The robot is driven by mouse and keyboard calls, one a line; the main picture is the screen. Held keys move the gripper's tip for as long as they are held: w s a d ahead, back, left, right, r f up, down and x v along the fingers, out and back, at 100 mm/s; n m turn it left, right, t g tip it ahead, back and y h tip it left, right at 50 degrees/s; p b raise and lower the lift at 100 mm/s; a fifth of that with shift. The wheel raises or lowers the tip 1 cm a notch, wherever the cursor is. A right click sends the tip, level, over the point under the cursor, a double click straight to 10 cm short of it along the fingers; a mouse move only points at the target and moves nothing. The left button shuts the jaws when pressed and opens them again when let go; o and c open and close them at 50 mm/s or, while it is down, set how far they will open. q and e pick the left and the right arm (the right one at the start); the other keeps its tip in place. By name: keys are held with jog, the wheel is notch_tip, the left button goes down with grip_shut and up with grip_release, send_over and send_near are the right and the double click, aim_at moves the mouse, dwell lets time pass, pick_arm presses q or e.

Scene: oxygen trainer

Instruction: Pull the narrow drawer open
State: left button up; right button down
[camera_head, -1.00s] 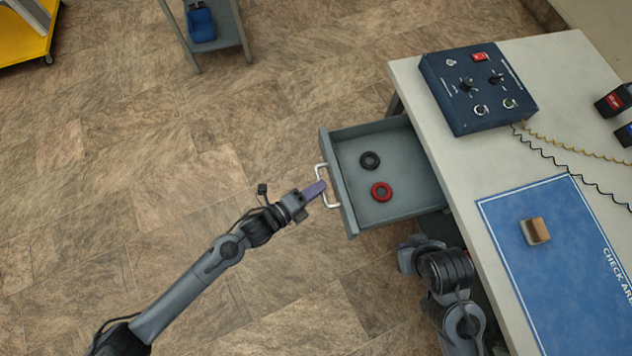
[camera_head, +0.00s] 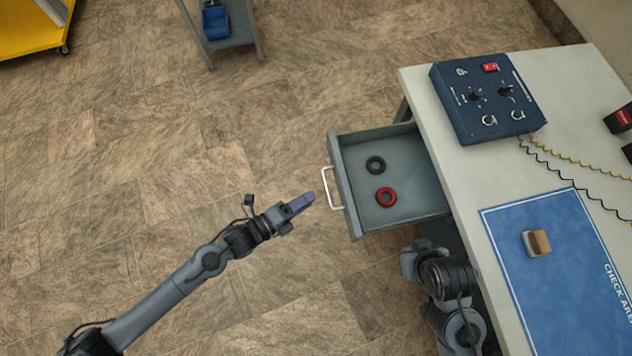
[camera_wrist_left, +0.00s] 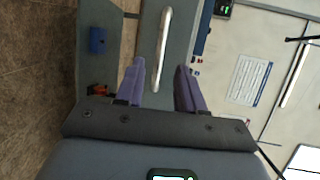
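The narrow drawer (camera_head: 410,208) stands pulled out from under the bench, with a black ring (camera_head: 375,165) and a red ring (camera_head: 386,197) inside. Its pale bar handle (camera_head: 330,188) is on the drawer front; it also shows in the left wrist view (camera_wrist_left: 162,50). My left gripper (camera_head: 303,202) is a short gap away from the handle, pointing at it. In the left wrist view its purple fingers (camera_wrist_left: 160,88) are apart, with the handle ahead between them and nothing gripped. My right arm is beside the bench below the drawer; its fingers are hidden.
The bench top (camera_head: 425,85) carries a blue control box (camera_head: 487,97) with coiled cords, a blue mat (camera_head: 510,235) and a brown-and-grey block (camera_head: 536,243). A small stand (camera_head: 235,30) and a yellow cart (camera_head: 30,35) are at the back left. The floor left of the drawer is clear.

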pick_arm(q)
jog(key=v, duration=0.4)
jog(key=shift+s+a+p, duration=0.2)
jog(key=shift+a+p, duration=0.1)
jog(key=shift+p, duration=0.05)
jog(key=shift+s, duration=0.1)
